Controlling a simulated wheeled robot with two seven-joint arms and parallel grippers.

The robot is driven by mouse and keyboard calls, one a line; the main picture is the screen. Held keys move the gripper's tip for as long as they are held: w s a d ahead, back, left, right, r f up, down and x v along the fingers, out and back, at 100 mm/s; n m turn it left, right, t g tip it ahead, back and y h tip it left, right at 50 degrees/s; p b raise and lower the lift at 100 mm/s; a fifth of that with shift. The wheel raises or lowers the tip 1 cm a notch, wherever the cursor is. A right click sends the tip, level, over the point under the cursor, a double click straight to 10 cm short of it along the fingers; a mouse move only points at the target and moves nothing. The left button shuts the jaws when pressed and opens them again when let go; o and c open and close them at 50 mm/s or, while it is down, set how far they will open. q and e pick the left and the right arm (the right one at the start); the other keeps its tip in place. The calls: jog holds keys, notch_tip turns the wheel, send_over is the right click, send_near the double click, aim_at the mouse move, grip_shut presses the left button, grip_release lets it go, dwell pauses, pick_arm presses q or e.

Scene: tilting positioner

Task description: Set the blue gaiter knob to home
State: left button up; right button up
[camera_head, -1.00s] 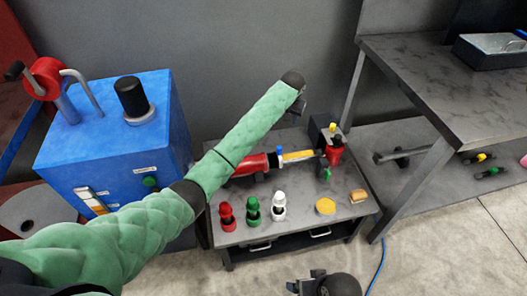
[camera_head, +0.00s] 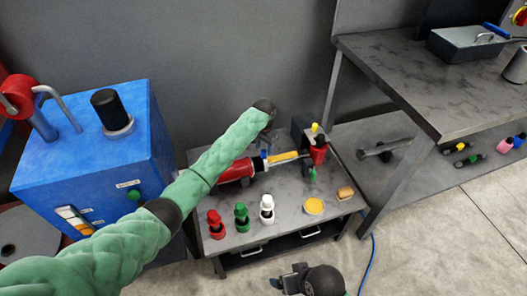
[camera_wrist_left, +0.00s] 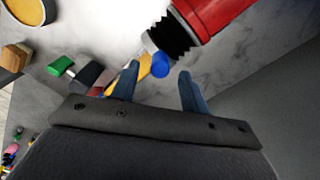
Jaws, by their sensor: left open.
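The blue gaiter knob (camera_wrist_left: 160,65) sits at the end of a black ribbed gaiter (camera_wrist_left: 170,38) on a red cylinder (camera_wrist_left: 215,12). In the head view the blue knob (camera_head: 265,156) shows small beside the red cylinder (camera_head: 237,170) on the low grey table. My left gripper (camera_wrist_left: 158,84) is open and empty. Its fingers are spread with the knob in line with the gap, near the fingertips; I cannot tell whether they touch. In the head view the left gripper (camera_head: 269,133) is over the back of the table, partly hidden by its wrist. My right gripper (camera_head: 288,277) shows at the bottom edge, its jaws unclear.
Red, green and white knobs (camera_head: 241,217) stand along the table's front, with a yellow disc (camera_head: 314,206) to their right. A red-yellow lever unit (camera_head: 319,150) stands at the right. A blue cabinet (camera_head: 85,165) is at left, a taller grey bench (camera_head: 400,75) at right.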

aim_at(264, 151)
pick_arm(q)
jog(key=shift+f, duration=1.55)
grip_shut()
